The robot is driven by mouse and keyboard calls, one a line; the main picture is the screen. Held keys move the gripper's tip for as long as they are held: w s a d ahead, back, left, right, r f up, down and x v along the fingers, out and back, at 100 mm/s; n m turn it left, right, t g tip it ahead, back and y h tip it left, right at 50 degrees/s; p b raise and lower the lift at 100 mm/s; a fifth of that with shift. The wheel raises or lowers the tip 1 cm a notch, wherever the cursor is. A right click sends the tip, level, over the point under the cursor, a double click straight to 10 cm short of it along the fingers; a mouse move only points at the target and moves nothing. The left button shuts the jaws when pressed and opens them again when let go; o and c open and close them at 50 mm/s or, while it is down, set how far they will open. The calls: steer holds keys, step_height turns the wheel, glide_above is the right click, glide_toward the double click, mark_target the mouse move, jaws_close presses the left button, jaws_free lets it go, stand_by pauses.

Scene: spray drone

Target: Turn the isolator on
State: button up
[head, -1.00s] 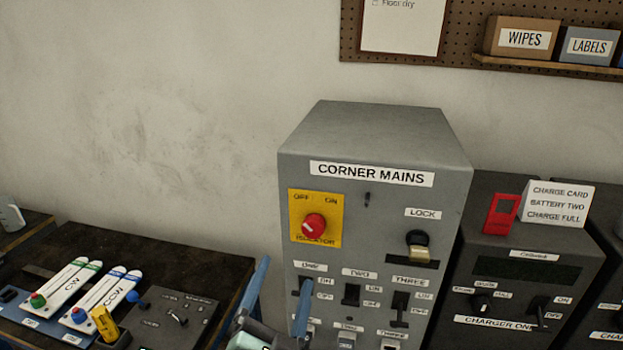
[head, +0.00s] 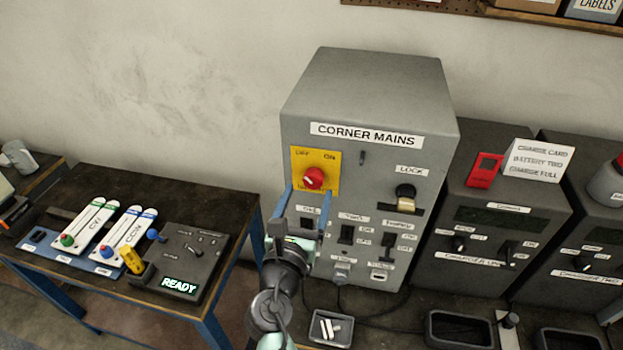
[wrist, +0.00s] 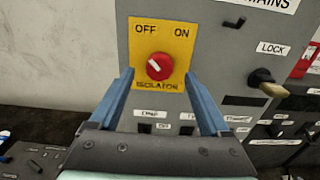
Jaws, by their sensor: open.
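The isolator is a red round knob (head: 314,178) on a yellow plate (head: 328,160) marked OFF at left and ON at right, on the upper left front of the grey CORNER MAINS cabinet (head: 380,90). In the wrist view the knob (wrist: 159,66) has a white pointer line slanting toward the upper left, on the OFF side. My gripper (head: 306,188) is open, its two blue fingers apart. In the wrist view the fingertips (wrist: 158,72) stand either side of the knob and just below it, with no clear contact. The plate's lower edge is partly hidden in the head view.
A lock with a black and brass handle (head: 405,195) sits right of the isolator. Several small switches (head: 347,233) are below it. Charger boxes (head: 500,180) stand at right. A bench with a READY panel (head: 180,285) is at left.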

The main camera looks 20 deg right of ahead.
mark_target(312, 182)
steer(key=shift+x, duration=2.2)
jaws_close()
